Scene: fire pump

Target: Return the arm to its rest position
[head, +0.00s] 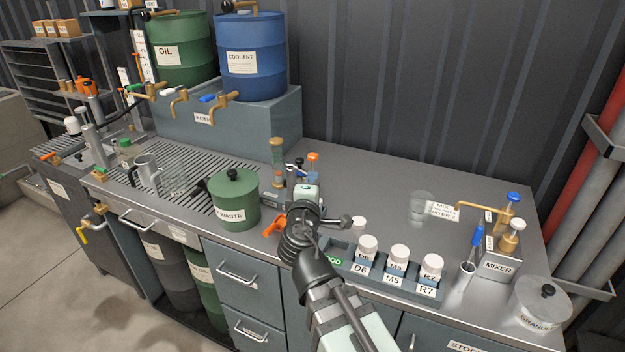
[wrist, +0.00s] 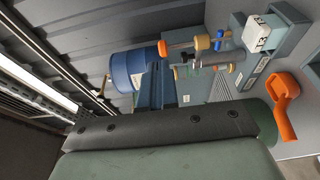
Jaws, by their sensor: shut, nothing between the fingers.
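My gripper (head: 303,222) is at the dark end of my arm, above the front edge of the bench in the head view. Its fingers are hard to make out, and nothing shows held there. It is just right of the green waste pot (head: 232,200) and left of the bottle rack (head: 385,277). In the wrist view, a broad grey-green body with a dark bolted edge fills the bottom. An orange part (wrist: 286,92) shows at the right, with the waste pot partly hidden behind the dark edge.
White-capped bottles (head: 399,258) stand in the rack. The mixer (head: 497,262) and a lidded granule jar (head: 540,305) stand at the right. Green oil (head: 180,62) and blue coolant (head: 250,70) drums stand at the back left. The back middle of the bench (head: 390,165) is clear.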

